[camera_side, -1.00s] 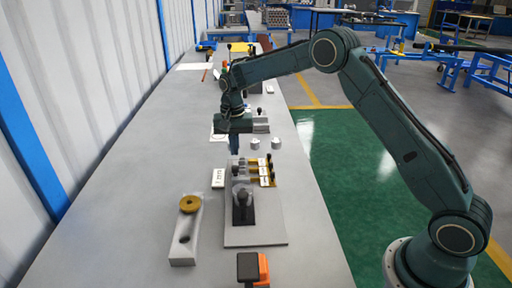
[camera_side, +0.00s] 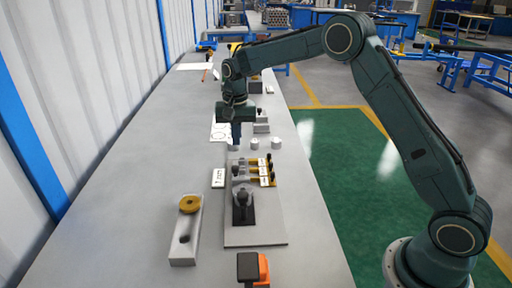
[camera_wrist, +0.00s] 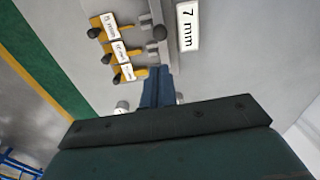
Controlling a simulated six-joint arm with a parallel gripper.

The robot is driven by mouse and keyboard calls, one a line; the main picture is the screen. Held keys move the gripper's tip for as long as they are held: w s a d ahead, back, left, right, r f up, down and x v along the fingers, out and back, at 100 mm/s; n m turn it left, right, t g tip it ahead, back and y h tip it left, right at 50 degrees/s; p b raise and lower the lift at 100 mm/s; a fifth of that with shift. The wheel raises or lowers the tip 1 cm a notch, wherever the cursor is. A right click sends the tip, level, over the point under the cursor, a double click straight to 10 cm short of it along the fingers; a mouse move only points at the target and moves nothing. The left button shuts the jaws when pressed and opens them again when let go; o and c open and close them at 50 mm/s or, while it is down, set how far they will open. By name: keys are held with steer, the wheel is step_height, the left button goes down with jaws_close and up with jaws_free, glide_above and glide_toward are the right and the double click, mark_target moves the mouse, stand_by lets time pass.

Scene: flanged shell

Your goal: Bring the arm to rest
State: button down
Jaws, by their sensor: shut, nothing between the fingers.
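My gripper (camera_side: 236,143) points down above the long grey table (camera_side: 120,190), just behind a grey base plate (camera_side: 255,236) with a black knob and several yellow clamps. The fingers are shut with nothing held, and they look clear of the things below. In the wrist view my gripper (camera_wrist: 158,75) shows as blue fingers closed together, with the plate and the yellow clamps beyond them. My arm reaches in from the right, its elbow high.
A white 7 mm label (camera_wrist: 187,27) lies beside the plate. A grey block with a brass ring (camera_side: 190,204) stands front left, and an orange and black item (camera_side: 252,268) at the front edge. Two small white cylinders (camera_side: 265,144) stand right of my gripper. The table's left side is clear.

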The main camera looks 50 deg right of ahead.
steer(key=s+a+r+n+t, duration=0.2)
steer(key=s+r+n+t, duration=0.15)
steer(key=s+r, duration=1.35)
steer(key=s+f+n+t, duration=0.2)
steer(key=s+n, duration=0.3)
steer(key=s, duration=1.6)
steer(key=shift+s+a+f, duration=0.15)
steer(key=shift+a+f, duration=0.15)
steer(key=shift+f, duration=0.05)
